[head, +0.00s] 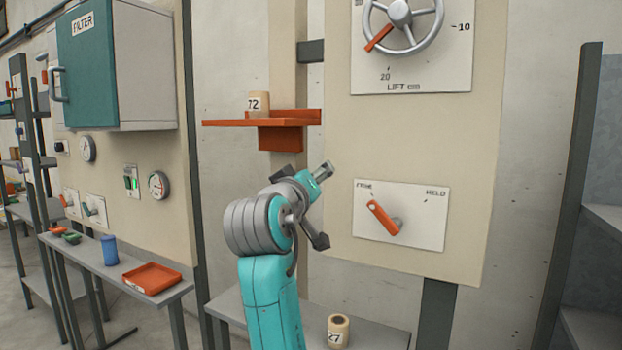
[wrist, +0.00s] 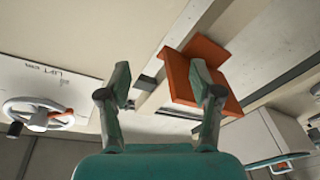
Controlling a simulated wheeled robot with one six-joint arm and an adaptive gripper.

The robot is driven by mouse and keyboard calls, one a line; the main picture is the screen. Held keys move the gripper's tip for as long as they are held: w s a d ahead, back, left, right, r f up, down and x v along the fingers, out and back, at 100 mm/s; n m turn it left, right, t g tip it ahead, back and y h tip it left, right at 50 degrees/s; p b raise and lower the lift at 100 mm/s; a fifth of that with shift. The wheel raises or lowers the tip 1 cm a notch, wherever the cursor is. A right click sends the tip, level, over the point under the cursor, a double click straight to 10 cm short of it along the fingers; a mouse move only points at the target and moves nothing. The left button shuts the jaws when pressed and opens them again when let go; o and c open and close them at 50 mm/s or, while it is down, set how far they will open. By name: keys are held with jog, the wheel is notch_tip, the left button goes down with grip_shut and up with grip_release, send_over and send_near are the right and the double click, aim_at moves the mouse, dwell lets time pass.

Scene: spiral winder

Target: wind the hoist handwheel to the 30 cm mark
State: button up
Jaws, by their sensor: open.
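The hoist handwheel (head: 441,27) is a grey spoked wheel on a white "LIFT cm" plate (head: 458,75), its top cut off in the head view. Marks 10 and 20 show; the 30 mark is not readable. The wheel's orange-red part (head: 379,38) points lower left, clockwise past 20. The wheel also shows at left in the wrist view (wrist: 33,108), with a dark knob (wrist: 14,129). My gripper (wrist: 160,84) is open and empty, apart from the wheel, which lies left of its fingers. In the head view my arm is below and left of the wheel.
An orange shelf (head: 225,123) with a cylinder marked 72 (head: 259,102) is behind my gripper. A FREE/HELD plate (head: 430,235) has an orange lever (head: 383,217) toward FREE. A cylinder marked 27 (head: 338,331) stands on the low bench. A dark post (head: 570,190) stands right.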

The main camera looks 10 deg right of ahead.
grip_shut()
jog(key=s+d+r+n+g+h, duration=0.1)
jog(key=s+r+g+h, duration=0.15)
jog(key=r, duration=1.25)
jog(key=s+d+r+g+h, duration=0.1)
jog(key=s+r+g, duration=0.15)
jog(key=r, duration=1.25)
jog(key=s+d+r+g, duration=0.1)
jog(key=s+d+r, duration=0.2)
jog(key=s+r, duration=0.6)
send_over(400, 12)
jog(key=s+a, duration=0.2)
jog(key=a, duration=0.1)
jog(key=shift+n+h, duration=0.3)
jog(key=shift+h, duration=0.15)
jog(key=shift+s+d+f, duration=0.45)
jog(key=shift+d+f, duration=0.1)
jog(key=shift+d, duration=0.2)
jog(key=shift+s+d+f, duration=0.4)
jog(key=shift+d+f, duration=0.15)
jog(key=shift+d, duration=0.15)
